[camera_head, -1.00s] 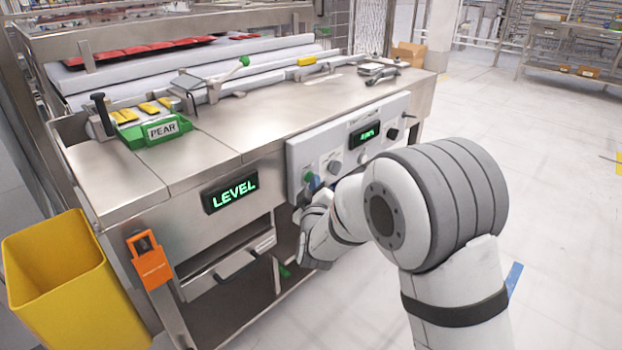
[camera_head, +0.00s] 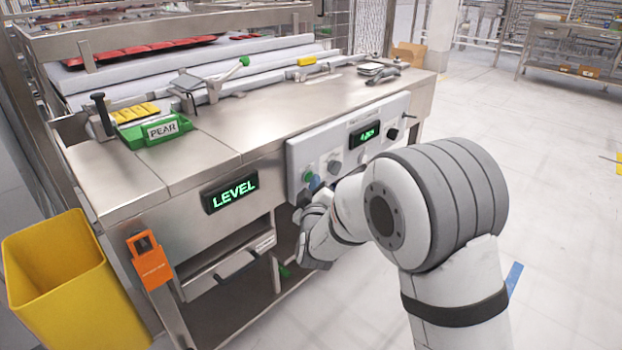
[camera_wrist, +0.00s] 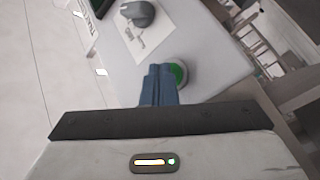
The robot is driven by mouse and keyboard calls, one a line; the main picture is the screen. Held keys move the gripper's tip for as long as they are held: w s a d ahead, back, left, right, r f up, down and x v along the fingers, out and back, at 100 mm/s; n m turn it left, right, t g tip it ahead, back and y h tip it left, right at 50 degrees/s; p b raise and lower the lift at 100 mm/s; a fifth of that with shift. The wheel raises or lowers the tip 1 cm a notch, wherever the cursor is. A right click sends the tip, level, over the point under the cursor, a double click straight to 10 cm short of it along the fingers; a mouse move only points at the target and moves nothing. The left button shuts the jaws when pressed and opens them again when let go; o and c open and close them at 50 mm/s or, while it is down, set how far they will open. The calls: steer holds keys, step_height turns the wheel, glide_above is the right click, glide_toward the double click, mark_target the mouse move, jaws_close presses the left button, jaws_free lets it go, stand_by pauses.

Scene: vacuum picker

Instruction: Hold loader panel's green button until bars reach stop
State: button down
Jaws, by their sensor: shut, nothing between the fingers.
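The loader panel (camera_head: 300,160) is a light grey box on the bench front with knobs and a lit green display (camera_head: 366,134). Its green button (camera_head: 308,177) is at the panel's lower left. In the wrist view the green button (camera_wrist: 180,73) sits in a pale ring, partly hidden by my fingers. My gripper (camera_head: 315,184) has blue fingers, shut and empty; the wrist view shows the gripper (camera_wrist: 160,68) with its tips over the button's left side. I cannot tell whether they touch it. Long pale bars (camera_head: 190,68) lie across the back of the bench.
A green PEAR tray (camera_head: 160,139) with yellow pieces stands on the bench's left. A LEVEL display (camera_head: 230,194) is on the front. A yellow bin (camera_head: 60,275) and orange holder (camera_head: 149,260) are at left.

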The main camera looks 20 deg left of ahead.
steer(key=shift+s+d+b, duration=0.25)
steer(key=shift+d+b, duration=0.05)
steer(key=shift+d, duration=0.4)
steer(key=shift+d, duration=0.1)
steer(key=shift+s+d+b, duration=0.3)
steer(key=shift+s+d, duration=0.05)
steer(key=shift+d, duration=0.4)
steer(key=shift+s+d+b, duration=0.25)
steer(key=shift+s+d, duration=0.05)
steer(key=shift+d, duration=0.4)
steer(key=shift+s+d+b, duration=0.3)
steer(key=shift+s+d, duration=0.05)
steer(key=shift+d, duration=0.4)
